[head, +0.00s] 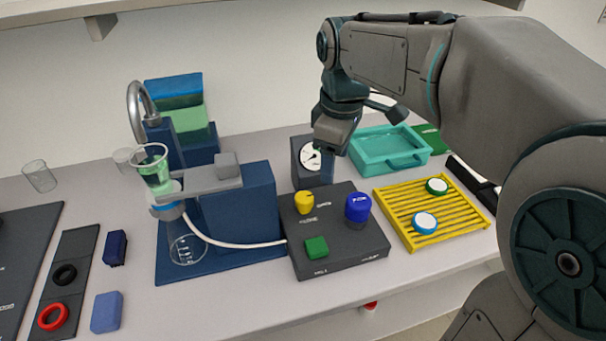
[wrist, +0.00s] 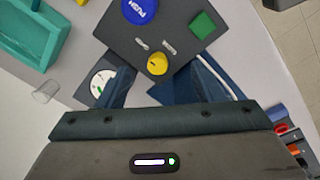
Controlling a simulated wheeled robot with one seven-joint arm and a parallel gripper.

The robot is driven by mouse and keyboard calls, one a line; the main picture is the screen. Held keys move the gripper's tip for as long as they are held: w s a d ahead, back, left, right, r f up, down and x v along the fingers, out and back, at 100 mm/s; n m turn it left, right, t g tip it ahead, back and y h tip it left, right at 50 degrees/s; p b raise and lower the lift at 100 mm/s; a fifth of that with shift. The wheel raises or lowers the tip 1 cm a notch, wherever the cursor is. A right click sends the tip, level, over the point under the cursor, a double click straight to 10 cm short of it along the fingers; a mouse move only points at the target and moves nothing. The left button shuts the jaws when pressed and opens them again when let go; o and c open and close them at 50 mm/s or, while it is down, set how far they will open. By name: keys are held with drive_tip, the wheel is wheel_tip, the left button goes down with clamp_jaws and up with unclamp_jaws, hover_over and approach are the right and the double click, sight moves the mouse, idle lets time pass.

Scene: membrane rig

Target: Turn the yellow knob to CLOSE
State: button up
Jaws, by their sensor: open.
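The yellow knob (head: 304,202) stands on the top of a dark grey control box (head: 350,257), at its back left. In the wrist view the knob (wrist: 157,64) lies between and just beyond my two fingers, with a small dark mark on its top. Small white labels are printed near it, but I cannot tell which one it points to. My gripper (wrist: 160,80) is open and empty, apart from the knob. In the head view my gripper (head: 332,148) hangs above and behind the box, near the gauge.
A blue PUSH button (head: 358,207) and a green square button (head: 316,246) share the box top. A dial gauge (head: 311,159) stands behind. The filter rig (head: 240,210) with a white tube is left. A yellow rack (head: 462,222) and teal tray (head: 388,152) are right.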

sight(304, 196)
drive_tip(key=w+a+f+n+g+b, duration=0.1)
drive_tip(key=w+a+n+b, duration=0.1)
drive_tip(key=w+a+n, duration=0.35)
wheel_tip(304, 196, down, 14)
drive_tip(key=shift+s+r, duration=0.1)
drive_tip(key=shift+r, duration=0.05)
drive_tip(key=c, duration=1)
